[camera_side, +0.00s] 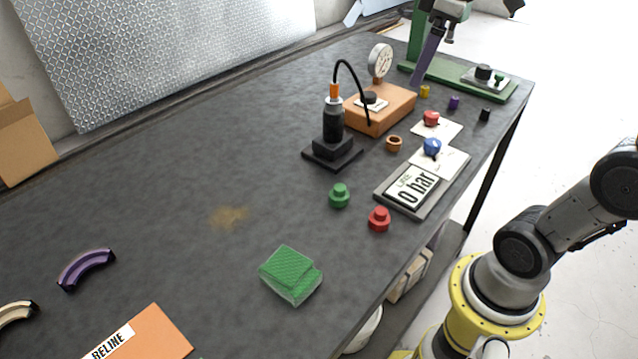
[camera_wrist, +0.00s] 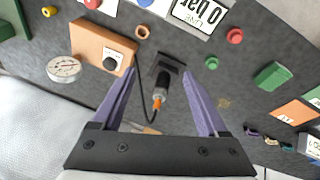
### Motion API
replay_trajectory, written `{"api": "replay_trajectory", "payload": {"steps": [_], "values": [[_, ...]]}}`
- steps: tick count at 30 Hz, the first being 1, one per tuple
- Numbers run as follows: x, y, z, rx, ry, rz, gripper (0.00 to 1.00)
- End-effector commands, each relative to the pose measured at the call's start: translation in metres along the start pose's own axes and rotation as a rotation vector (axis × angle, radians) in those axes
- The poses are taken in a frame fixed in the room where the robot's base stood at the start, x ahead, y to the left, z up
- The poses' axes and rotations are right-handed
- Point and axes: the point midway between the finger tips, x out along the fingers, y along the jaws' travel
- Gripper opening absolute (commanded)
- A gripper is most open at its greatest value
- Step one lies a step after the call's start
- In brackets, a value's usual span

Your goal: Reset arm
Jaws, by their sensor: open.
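My gripper (camera_wrist: 158,78) is open, its two purple fingers spread wide with nothing between the tips. In the side view, a purple finger (camera_side: 428,55) shows at the top right, in front of the green stand, high above the table as far as I can tell. In the wrist view, a black cylinder with an orange top (camera_wrist: 162,88) appears between the fingers but lies beyond them. In the side view the cylinder (camera_side: 333,120) stands upright on a black base, and a black hose runs from it to an orange block (camera_side: 385,112) with a round gauge (camera_side: 380,60).
A "0 bar" display (camera_side: 410,190), green knob (camera_side: 339,195), red knob (camera_side: 379,219) and green block (camera_side: 290,275) sit on the dark table. A green stand (camera_side: 460,78) is at the far right. A purple curved piece (camera_side: 86,268) lies left. The table's middle left is clear.

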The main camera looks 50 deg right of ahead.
Motion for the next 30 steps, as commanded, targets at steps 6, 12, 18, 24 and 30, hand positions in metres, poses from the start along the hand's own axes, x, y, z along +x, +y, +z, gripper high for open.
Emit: {"api": "replay_trajectory", "payload": {"steps": [6,12,18,24,30], "values": [[0.012,-0.085,0.048,0.017,0.146,0.004,0.76],[0.051,-0.120,0.088,0.150,0.219,-0.022,0.76],[0.072,-0.123,0.094,0.321,0.237,-0.036,0.76],[0.072,-0.123,0.092,0.348,0.241,-0.038,0.76],[0.072,-0.123,0.092,0.347,0.240,-0.037,0.76]]}}
